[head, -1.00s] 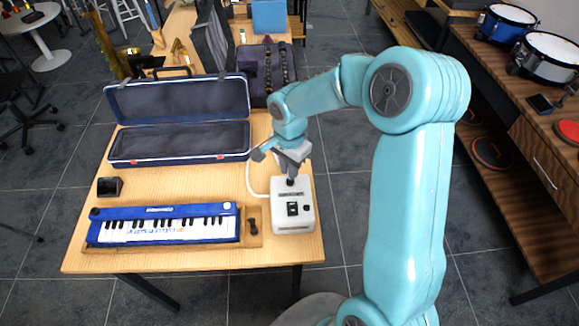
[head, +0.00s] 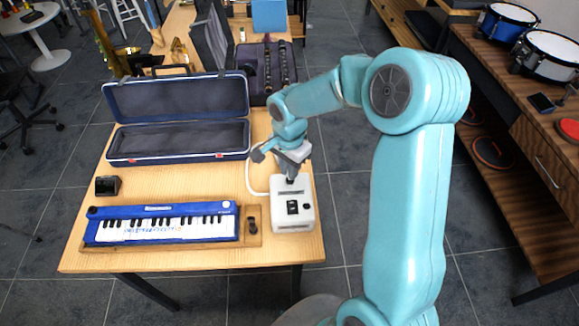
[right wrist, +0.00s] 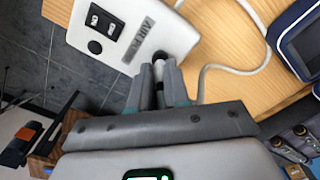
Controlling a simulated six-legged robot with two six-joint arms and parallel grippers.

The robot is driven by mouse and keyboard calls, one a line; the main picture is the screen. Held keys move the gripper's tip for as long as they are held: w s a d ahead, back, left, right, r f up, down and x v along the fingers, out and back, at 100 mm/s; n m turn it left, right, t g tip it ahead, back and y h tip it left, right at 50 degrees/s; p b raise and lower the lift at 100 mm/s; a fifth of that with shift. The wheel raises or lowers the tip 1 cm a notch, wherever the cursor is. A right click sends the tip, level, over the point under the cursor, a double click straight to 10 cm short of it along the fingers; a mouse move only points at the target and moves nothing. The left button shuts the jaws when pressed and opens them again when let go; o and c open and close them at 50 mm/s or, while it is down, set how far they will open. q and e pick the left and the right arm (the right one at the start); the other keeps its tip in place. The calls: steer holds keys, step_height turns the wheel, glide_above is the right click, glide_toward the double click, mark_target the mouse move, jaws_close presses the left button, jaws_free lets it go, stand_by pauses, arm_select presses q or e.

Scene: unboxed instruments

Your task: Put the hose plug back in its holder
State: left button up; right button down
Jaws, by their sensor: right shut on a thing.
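My right gripper (head: 291,172) is over the far end of a white air pump box (head: 293,211) with a black switch. In the right wrist view its fingers (right wrist: 161,84) are shut on the hose plug (right wrist: 158,71), a small pale piece mostly hidden between them. The plug's end is at a dark round fitting (right wrist: 160,57) on the pump, which looks like the holder. I cannot tell how deep the plug sits. A white hose (right wrist: 240,70) curves across the table beside the gripper; it also shows left of the pump (head: 249,180). My left gripper is not in view.
A blue keyboard (head: 160,224) lies on a wooden board left of the pump, with a small dark piece (head: 252,225) at the board's right end. An open blue case (head: 178,160) stands behind. A black cube (head: 107,186) sits far left. The table's right edge is close to the pump.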

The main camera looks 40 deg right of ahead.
steer(key=shift+f+b, duration=0.45)
steer(key=shift+f, duration=0.05)
steer(key=c, duration=1)
jaws_free()
steer(key=shift+r, duration=0.15)
step_height(320, 180, up, 16)
steer(key=shift+r, duration=0.1)
